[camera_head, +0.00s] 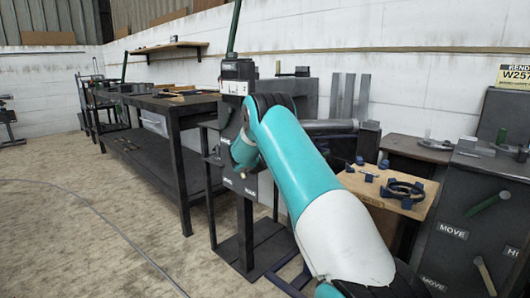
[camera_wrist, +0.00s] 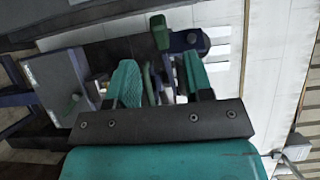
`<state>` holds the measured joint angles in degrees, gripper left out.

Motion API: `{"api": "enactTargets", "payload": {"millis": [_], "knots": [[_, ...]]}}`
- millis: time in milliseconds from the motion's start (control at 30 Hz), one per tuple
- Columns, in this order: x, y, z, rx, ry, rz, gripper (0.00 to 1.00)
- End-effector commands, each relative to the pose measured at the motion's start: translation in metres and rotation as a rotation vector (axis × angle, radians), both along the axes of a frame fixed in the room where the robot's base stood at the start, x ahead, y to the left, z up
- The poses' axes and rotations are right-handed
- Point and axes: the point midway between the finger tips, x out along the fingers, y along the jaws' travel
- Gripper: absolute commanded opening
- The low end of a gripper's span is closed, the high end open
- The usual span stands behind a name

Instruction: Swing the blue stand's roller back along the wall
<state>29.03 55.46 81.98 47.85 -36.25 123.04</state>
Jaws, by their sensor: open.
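My gripper (camera_wrist: 160,66) shows in the wrist view with its two teal fingers apart. Blue floor legs (camera_head: 288,281) show below, partly hidden by my arm. My gripper's fingers are hidden in the head view.
A dark workbench (camera_head: 175,110) stands along the white wall at left. A wooden-topped table (camera_head: 390,196) with blue parts stands right of my arm.

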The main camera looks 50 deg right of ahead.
Motion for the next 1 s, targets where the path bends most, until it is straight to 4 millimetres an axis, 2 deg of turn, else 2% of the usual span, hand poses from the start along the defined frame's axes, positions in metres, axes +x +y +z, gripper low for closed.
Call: {"api": "enactTargets", "payload": {"millis": [33,133,333,500,767,900,967,1000], "knots": [[-0.004,0.013,-0.001,0.001,0.003,0.003,0.47],[-0.013,0.033,-0.001,0.001,0.004,0.003,0.47],[-0.027,0.062,-0.001,0.001,0.001,0.002,0.47],[-0.032,0.072,0.0,-0.001,0.0,0.001,0.47],[-0.033,0.073,0.0,-0.001,-0.001,0.0,0.47],[-0.03,0.079,0.001,0.013,0.022,0.007,0.17],[-0.026,0.091,0.004,0.036,0.067,0.024,0.03],[-0.023,0.103,0.005,0.06,0.115,0.044,0.0]]}}
